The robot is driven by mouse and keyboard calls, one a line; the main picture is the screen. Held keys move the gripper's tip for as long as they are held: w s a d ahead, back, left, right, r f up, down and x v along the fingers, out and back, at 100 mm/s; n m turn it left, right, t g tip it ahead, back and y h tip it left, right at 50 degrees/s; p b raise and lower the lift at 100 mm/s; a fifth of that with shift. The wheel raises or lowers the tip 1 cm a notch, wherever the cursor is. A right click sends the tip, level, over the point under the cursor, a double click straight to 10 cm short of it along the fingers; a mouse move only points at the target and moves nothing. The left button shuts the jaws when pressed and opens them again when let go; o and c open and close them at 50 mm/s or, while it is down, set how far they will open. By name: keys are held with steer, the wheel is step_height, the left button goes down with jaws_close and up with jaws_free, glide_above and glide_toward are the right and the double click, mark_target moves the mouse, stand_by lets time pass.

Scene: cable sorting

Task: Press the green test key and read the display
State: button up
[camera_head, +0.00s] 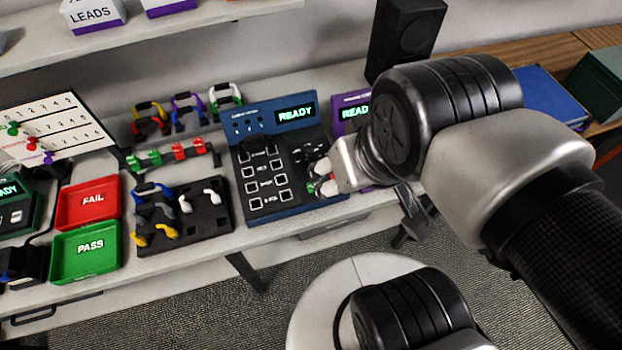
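The blue tester (262,150) stands on the bench at the centre, with a lit display (296,114) reading READY. Small red and green parts show at its lower right; the green one (311,188) looks like the test key and is partly covered. The silver end of my wrist is just right of these parts. My gripper (320,170) seems to be over the tester's right side, among small black and white parts, and its fingers are not clear. I cannot tell whether it touches the key.
A purple tester (342,101), also showing READY, is partly behind my arm. A cable holder (205,222) stands left of the blue tester. Further left are a red FAIL tray (66,222) and a green PASS tray (63,272). A black speaker (402,35) stands behind.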

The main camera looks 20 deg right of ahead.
jaws_close()
stand_by(0.6)
stand_by(1.2)
